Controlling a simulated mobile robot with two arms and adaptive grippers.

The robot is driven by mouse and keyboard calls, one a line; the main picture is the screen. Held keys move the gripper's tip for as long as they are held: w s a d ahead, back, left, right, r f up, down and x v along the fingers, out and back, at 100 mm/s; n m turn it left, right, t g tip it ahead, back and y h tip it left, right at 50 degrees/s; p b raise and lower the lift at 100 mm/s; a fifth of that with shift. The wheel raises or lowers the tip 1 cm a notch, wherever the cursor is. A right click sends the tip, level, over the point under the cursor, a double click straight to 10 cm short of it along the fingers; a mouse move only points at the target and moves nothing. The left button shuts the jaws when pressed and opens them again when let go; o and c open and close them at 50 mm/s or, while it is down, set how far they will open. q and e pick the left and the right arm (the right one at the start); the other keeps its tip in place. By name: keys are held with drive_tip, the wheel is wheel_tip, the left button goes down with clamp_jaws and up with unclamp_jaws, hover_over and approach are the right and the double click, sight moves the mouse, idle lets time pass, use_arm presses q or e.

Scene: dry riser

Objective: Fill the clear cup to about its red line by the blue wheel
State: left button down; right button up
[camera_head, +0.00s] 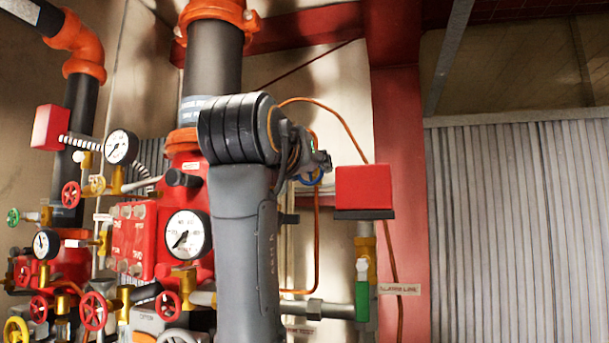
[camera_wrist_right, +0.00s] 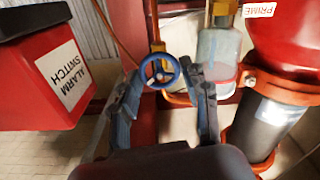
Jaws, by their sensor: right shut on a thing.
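The blue wheel (camera_wrist_right: 160,71) is in the right wrist view, at the end of a thin brass valve. My right gripper (camera_wrist_right: 163,80) has one finger on each side of the wheel and is shut on it. In the head view, the blue wheel (camera_head: 311,178) shows partly behind my right gripper (camera_head: 322,162). The clear cup (camera_wrist_right: 217,52) hangs right of the wheel in the right wrist view, below a brass fitting; a finger covers part of its lower left. A reddish band shows near its bottom; I cannot tell the water level. My left gripper is not in view.
A red alarm switch box (camera_wrist_right: 50,72) stands close on the left in the right wrist view. A red and black pipe (camera_wrist_right: 262,120) with an orange clamp is on the right. In the head view, gauges (camera_head: 187,234) and several valve wheels crowd the left.

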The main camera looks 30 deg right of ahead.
drive_tip(key=shift+w+d+f, duration=0.1)
drive_tip(key=shift+d+f, duration=0.05)
drive_tip(key=o, duration=0.9)
drive_tip(key=shift+o, duration=1.2)
drive_tip(key=shift+w+d, duration=0.15)
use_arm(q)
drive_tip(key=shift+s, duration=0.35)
use_arm(e)
drive_tip(key=v, duration=1.1)
drive_tip(key=shift+f, duration=0.15)
